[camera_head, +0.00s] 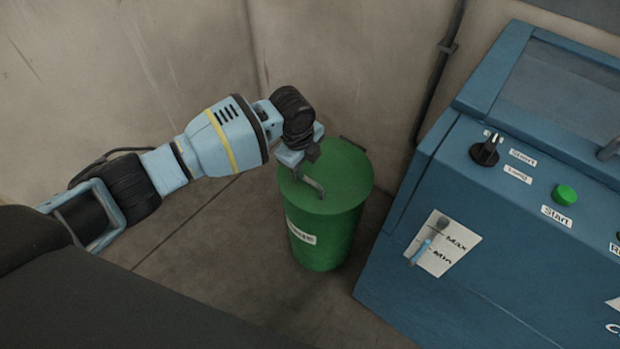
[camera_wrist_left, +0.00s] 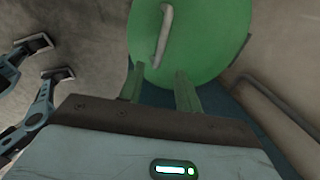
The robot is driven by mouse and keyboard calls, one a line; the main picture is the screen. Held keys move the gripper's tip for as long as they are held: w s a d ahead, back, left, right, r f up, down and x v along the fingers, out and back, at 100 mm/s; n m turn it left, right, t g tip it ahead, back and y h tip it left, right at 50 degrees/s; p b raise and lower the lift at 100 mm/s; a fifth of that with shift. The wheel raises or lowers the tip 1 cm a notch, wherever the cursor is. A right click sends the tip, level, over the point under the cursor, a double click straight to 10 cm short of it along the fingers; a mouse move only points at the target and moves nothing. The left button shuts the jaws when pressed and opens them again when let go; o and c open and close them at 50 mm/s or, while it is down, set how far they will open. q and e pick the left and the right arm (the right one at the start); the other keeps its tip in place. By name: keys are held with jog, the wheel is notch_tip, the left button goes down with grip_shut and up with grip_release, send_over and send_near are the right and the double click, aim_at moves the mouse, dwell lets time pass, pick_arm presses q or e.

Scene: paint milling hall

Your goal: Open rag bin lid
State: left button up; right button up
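The green rag bin (camera_head: 325,235) stands on the floor with its round lid (camera_head: 345,185) down on it. A grey bar handle (camera_head: 313,186) is on the lid's near left part; it also shows in the left wrist view (camera_wrist_left: 163,38). My left gripper (camera_head: 308,160) is over the lid, close to the handle. In the left wrist view its two fingers (camera_wrist_left: 160,85) are apart, with the handle beyond them and not between them. My right gripper (camera_wrist_left: 58,58) shows at the left of that view, its fingers apart and empty.
A blue machine (camera_head: 400,265) with a black knob (camera_head: 484,150) and a green button (camera_head: 564,194) stands close to the bin's right. Walls rise behind the bin. The floor (camera_head: 215,245) left of the bin is clear.

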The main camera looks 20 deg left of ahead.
aim_at(310, 181)
pick_arm(q)
jog(key=f, duration=0.3)
jog(key=w+f+b, duration=0.1)
jog(key=f, duration=0.2)
jog(key=shift+w+d+f+b, duration=0.1)
jog(key=shift+d+f+b, duration=0.1)
jog(key=shift+b, duration=0.1)
jog(key=shift+w+f, duration=0.15)
jog(key=shift+f, duration=0.45)
grip_shut()
